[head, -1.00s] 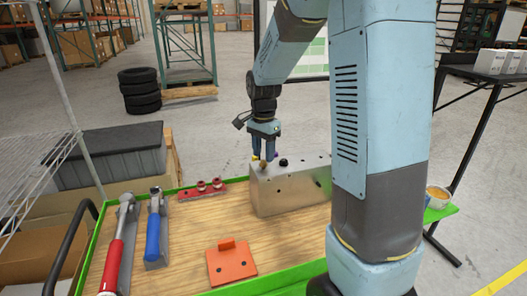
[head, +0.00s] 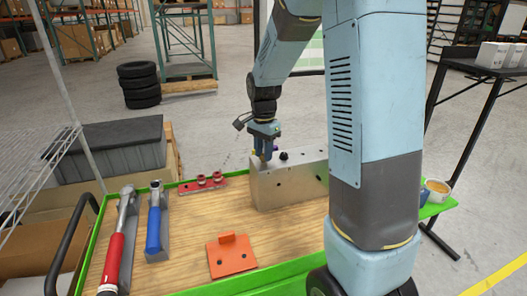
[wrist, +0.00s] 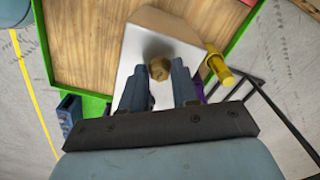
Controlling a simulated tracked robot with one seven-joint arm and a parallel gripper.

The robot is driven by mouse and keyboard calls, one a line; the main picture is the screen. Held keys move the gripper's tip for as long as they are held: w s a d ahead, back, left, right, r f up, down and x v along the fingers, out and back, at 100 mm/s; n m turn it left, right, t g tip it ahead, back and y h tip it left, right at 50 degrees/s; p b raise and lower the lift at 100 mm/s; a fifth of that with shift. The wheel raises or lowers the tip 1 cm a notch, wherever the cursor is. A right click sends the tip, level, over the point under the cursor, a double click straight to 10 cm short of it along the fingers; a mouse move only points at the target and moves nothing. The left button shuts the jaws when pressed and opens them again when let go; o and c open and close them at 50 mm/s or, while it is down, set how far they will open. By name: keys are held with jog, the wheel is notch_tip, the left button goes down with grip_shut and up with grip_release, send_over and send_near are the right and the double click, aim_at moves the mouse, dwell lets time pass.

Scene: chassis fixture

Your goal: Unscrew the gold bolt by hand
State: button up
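The gold bolt (wrist: 160,68) shows in the wrist view on the pale face of the metal block (wrist: 150,42). It lies between the tips of my two fingers, with a gap on each side. In the head view my gripper (head: 264,152) points down at the left end of the block (head: 290,187). My fingers hide the gold bolt there. The gripper is open, and nothing is held in it. I cannot tell how deep the bolt sits between the fingers.
A yellow part (wrist: 218,68) stands close beside my right finger in the wrist view, and a purple part (wrist: 200,91) shows partly behind that finger. A dark knob (head: 283,156) is on the block. An orange plate (head: 231,257) and a red rack (head: 204,183) lie on the bench.

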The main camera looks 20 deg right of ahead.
grip_shut()
jog(key=shift+r+n, duration=0.1)
jog(key=shift+n, duration=1.3)
jog(key=shift+r, duration=2.95)
jog(key=shift+s, duration=0.1)
